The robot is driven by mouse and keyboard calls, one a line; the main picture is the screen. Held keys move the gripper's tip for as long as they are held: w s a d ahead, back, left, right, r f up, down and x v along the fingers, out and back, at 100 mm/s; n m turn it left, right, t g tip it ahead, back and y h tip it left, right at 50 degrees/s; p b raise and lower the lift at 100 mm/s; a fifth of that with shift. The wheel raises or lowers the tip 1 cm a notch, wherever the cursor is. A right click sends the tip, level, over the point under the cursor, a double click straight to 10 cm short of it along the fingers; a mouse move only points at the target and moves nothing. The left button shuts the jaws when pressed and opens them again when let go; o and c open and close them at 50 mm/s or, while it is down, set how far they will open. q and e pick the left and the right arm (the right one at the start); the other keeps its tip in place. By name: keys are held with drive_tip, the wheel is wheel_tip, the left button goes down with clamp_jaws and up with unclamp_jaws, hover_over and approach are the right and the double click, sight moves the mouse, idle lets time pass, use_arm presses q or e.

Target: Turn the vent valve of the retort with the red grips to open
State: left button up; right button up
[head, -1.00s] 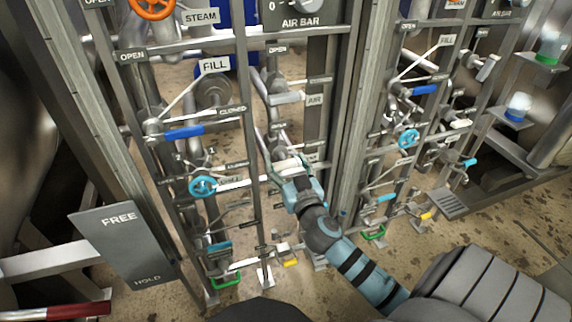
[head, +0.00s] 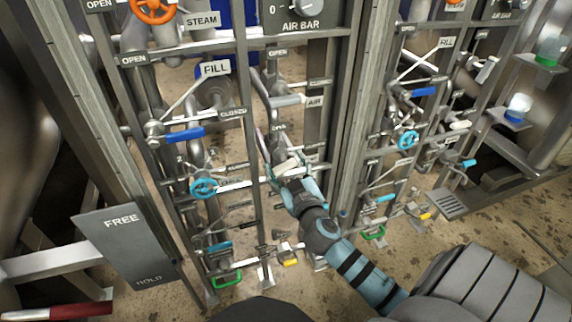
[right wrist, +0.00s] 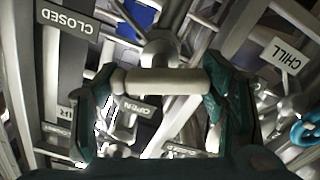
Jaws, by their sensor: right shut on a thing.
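A cream-coloured valve handle (head: 287,166) sits on the pipework in the middle of the left valve panel. My right gripper (head: 284,172) is shut on it. In the right wrist view the handle (right wrist: 165,82) lies crosswise between the two dark green fingers, with its grey stem behind it. A dark red grip (head: 62,312) shows at the lower left edge, on the left panel's side. My left gripper is not in view.
Blue lever (head: 186,134), cyan wheel (head: 203,188) and green handle (head: 227,281) are left of my right arm. A post (head: 345,130) and a similar second panel stand to the right. A FREE/HOLD plate (head: 122,240) is at the lower left.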

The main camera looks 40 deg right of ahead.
drive_tip(key=shift+n, duration=0.6)
drive_tip(key=o, duration=1.2)
drive_tip(key=shift+c, duration=0.2)
drive_tip(key=v, duration=1.2)
